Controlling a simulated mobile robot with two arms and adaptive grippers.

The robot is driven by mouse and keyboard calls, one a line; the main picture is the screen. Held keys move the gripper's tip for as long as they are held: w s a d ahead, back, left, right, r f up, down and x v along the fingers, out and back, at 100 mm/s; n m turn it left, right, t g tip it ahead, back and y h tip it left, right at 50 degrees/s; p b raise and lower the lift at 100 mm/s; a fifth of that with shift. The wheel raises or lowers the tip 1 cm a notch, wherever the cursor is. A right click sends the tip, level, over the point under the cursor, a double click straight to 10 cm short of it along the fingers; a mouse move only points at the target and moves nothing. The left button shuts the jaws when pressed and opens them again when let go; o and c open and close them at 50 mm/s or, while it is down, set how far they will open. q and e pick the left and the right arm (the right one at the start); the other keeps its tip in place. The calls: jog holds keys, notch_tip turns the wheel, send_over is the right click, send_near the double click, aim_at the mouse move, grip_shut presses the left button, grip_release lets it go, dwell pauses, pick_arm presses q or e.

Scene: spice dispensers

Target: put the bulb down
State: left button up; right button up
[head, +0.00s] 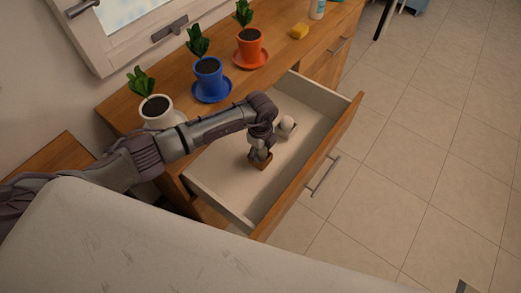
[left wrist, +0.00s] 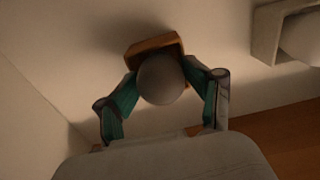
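My left gripper (head: 259,150) reaches down into the open drawer (head: 220,178). In the left wrist view its two fingers (left wrist: 160,84) are closed in on both sides of a round grey bulb (left wrist: 162,80). A small brown wooden block-like holder (head: 261,161) is at the fingertips; it also shows right behind the bulb in the left wrist view (left wrist: 150,47). Whether the bulb sits in this holder or just above it I cannot tell. A second, pale bulb (head: 288,123) in a light holder lies further back in the drawer and shows at the wrist view's upper right (left wrist: 302,37). My right gripper is not in view.
White (head: 157,112), blue (head: 209,78) and orange (head: 250,47) plant pots stand on the wooden counter behind the drawer. A yellow sponge (head: 299,31) lies near the back. The drawer's wooden front (head: 307,167) borders its near side. The drawer floor around the holders is mostly clear.

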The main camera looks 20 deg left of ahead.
pick_arm(q)
jog(key=shift+s+a+f, duration=0.1)
jog(key=shift+f, duration=0.25)
jog(key=shift+r, duration=0.25)
jog(key=shift+r+p, duration=0.4)
notch_tip(320, 180, up, 12)
jog(key=shift+r, duration=0.2)
jog(key=shift+f, duration=0.1)
